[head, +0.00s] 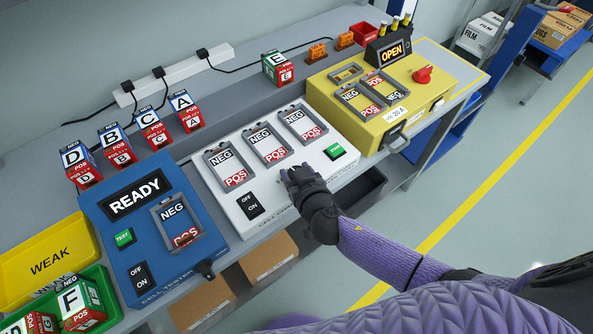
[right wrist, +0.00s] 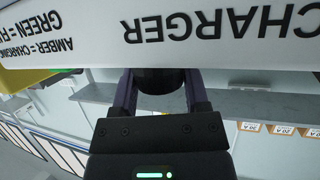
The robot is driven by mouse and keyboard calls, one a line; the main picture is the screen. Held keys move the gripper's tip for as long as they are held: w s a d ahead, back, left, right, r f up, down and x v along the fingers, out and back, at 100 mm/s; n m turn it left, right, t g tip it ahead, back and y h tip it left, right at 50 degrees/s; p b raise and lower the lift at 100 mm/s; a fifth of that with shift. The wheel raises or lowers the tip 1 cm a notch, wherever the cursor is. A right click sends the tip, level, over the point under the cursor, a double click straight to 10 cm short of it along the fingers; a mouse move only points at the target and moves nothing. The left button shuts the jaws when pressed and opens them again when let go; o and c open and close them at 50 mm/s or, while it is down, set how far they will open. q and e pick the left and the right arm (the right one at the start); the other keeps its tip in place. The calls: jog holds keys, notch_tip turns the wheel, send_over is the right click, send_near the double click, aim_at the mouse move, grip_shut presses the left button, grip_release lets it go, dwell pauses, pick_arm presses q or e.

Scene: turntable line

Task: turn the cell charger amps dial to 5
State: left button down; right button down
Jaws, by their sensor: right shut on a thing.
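The white cell charger (head: 232,190) stands in the middle of the bench, with several NEG/POS slots, an OFF/ON switch and a green button on top. My right gripper (head: 290,176) is at its front edge and covers the dial in the head view. In the right wrist view my right gripper (right wrist: 158,88) has its two fingers around a dark round knob (right wrist: 160,78), just below the upside-down word CHARGER. The gripper is shut on this dial. Its pointer and the scale numbers are hidden. My left gripper is not in view.
A blue cell tester (head: 125,235) reading READY stands left of the charger. A yellow box (head: 335,95) with a red knob stands right. Lettered cells (head: 150,130) line the back left. Yellow WEAK (head: 20,270) and green (head: 105,285) trays sit front left.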

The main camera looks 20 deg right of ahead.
jog(key=shift+n+y, duration=0.8)
jog(key=shift+y, duration=0.1)
jog(key=n+g+y+p, duration=0.1)
jog(key=n+g+y, duration=0.1)
jog(key=n+y, duration=0.2)
jog(key=shift+w+d+r+n+y, duration=0.1)
jog(key=shift+n+y, duration=0.2)
jog(key=shift+y, duration=0.2)
jog(key=shift+n+g+y, duration=0.9)
jog(key=shift+n+g, duration=0.1)
jog(key=shift+n, duration=0.1)
jog(key=shift+n+g+y+b, duration=0.7)
jog(key=shift+n+g+y, duration=0.2)
jog(key=shift+n+g, duration=0.15)
jog(key=shift+c, duration=0.5)
grip_release()
